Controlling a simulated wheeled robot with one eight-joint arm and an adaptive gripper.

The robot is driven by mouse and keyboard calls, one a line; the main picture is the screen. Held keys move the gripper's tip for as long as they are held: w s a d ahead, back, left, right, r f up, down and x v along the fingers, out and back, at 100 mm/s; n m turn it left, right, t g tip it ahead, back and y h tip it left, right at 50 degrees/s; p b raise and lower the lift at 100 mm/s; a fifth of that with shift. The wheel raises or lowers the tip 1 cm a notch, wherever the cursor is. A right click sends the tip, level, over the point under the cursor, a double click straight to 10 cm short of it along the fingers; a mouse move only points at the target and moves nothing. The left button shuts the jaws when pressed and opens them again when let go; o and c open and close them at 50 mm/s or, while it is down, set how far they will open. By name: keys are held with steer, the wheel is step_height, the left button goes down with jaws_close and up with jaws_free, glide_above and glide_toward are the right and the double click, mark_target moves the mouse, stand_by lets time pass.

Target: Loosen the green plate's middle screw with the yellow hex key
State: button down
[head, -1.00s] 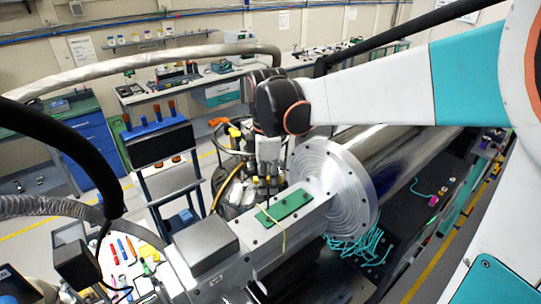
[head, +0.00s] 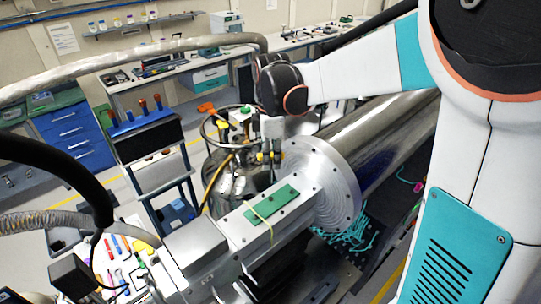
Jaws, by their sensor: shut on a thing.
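The green plate (head: 284,194) lies on the grey metal beam housing, just in front of the round flange. Small dark screws show on its top; the middle one is too small to judge. My gripper (head: 269,162) points down behind and above the plate, apart from it in the picture. It is shut, with small yellow parts at its fingertips; the yellow hex key itself cannot be made out clearly there.
The large ribbed flange (head: 338,190) and steel pipe (head: 385,125) stand right of the plate. A metal vessel with hoses (head: 228,178) is behind it. A tray of coloured tools (head: 122,250) is at lower left. A black cable arches at left.

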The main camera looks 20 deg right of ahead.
mark_target(271, 182)
steer(key=shift+f+b, duration=1.55)
steer(key=shift+f, duration=1.35)
steer(key=m, duration=0.4)
steer(key=shift+b, duration=0.4)
steer(key=shift+m, duration=0.9)
steer(key=shift+m+b, duration=0.4)
steer(key=shift+m, duration=0.7)
steer(key=shift+m+b, duration=0.35)
steer(key=shift+m, duration=1.65)
steer(key=shift+f+b, duration=0.45)
steer(key=shift+f, duration=0.1)
